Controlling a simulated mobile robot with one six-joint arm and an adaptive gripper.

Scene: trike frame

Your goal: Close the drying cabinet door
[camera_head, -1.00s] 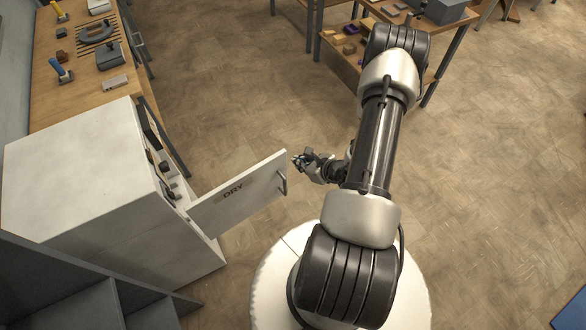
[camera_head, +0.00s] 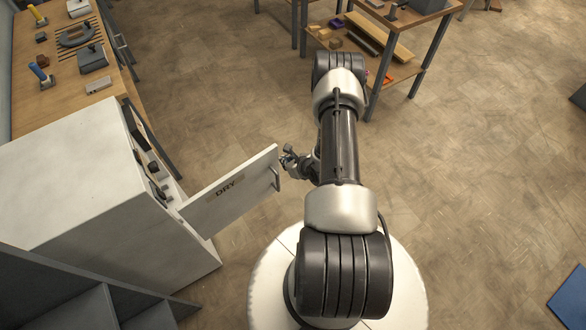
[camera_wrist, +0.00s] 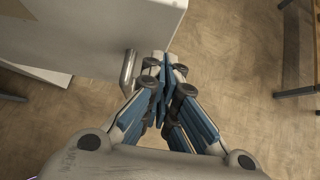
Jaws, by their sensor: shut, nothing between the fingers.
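The white drying cabinet (camera_head: 70,185) stands at the left in the head view. Its door (camera_head: 205,207), marked DRY, stands open and swung outward to the right. The door's bar handle (camera_head: 276,179) is near its free edge, and it also shows in the wrist view (camera_wrist: 128,72). My gripper (camera_head: 286,160) is shut and empty, close beside the door's free edge at its upper corner. In the wrist view my gripper (camera_wrist: 160,68) has its fingertips together just right of the handle. I cannot tell whether it touches the door.
Several dark items (camera_head: 150,175) sit inside the cabinet's open front. A wooden workbench (camera_head: 62,78) with tools stands behind the cabinet. A grey shelf unit (camera_head: 80,290) is at the lower left. A wooden rack (camera_head: 405,72) stands at the back.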

